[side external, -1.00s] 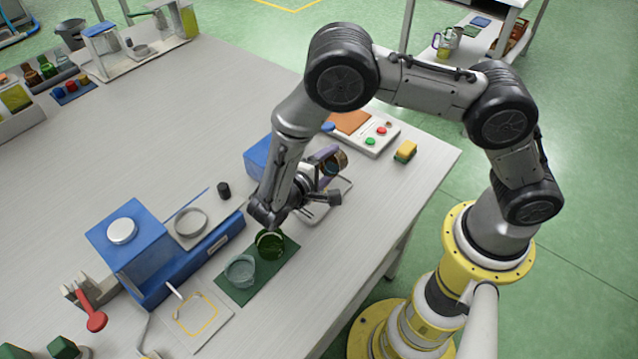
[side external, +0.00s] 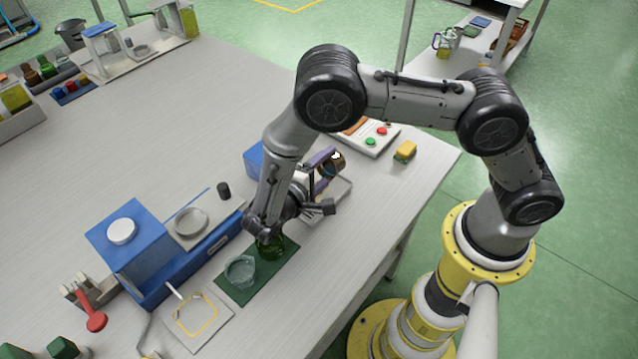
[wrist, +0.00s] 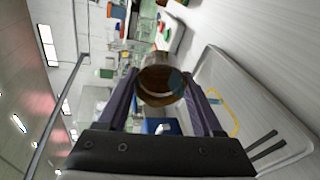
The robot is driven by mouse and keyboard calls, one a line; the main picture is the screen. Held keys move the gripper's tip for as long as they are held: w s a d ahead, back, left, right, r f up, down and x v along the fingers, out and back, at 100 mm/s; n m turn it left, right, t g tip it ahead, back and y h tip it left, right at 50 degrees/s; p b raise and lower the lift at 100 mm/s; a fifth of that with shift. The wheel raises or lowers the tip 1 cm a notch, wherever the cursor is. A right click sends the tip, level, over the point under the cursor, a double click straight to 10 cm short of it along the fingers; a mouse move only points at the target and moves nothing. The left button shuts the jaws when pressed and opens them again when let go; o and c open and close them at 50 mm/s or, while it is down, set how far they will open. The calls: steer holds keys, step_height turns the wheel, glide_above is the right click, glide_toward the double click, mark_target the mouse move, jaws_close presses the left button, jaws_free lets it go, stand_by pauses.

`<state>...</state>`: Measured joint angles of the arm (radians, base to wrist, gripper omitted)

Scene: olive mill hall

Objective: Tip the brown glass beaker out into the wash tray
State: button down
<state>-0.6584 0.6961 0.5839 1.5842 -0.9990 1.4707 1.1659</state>
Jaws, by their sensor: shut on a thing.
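The brown glass beaker (side external: 335,165) is between the two purple fingers of my gripper (side external: 322,170), which is shut on it. In the wrist view the beaker (wrist: 162,84) sits between the fingertips, with brown and a bluish patch showing through its glass. It is held tilted, above the table. The wash tray (side external: 341,195), pale with a raised rim, lies beneath and beside the gripper, partly hidden by it. In the wrist view the tray (wrist: 212,62) fills the right side, with a yellow outline on its floor. I cannot tell whether anything is left in the beaker.
A clear beaker (side external: 240,271) and a green beaker (side external: 270,247) stand on a green mat (side external: 236,290), close below my wrist. A blue machine (side external: 140,250) stands left. A panel with buttons (side external: 372,137) and a yellow sponge (side external: 405,151) lie behind, near the table edge.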

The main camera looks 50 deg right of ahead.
steer(key=shift+a+h, duration=0.3)
steer(key=shift+a+r+h, duration=0.1)
steer(key=shift+a+h, duration=0.05)
steer(key=shift+h, duration=0.75)
stand_by(0.6)
steer(key=shift+r, duration=0.35)
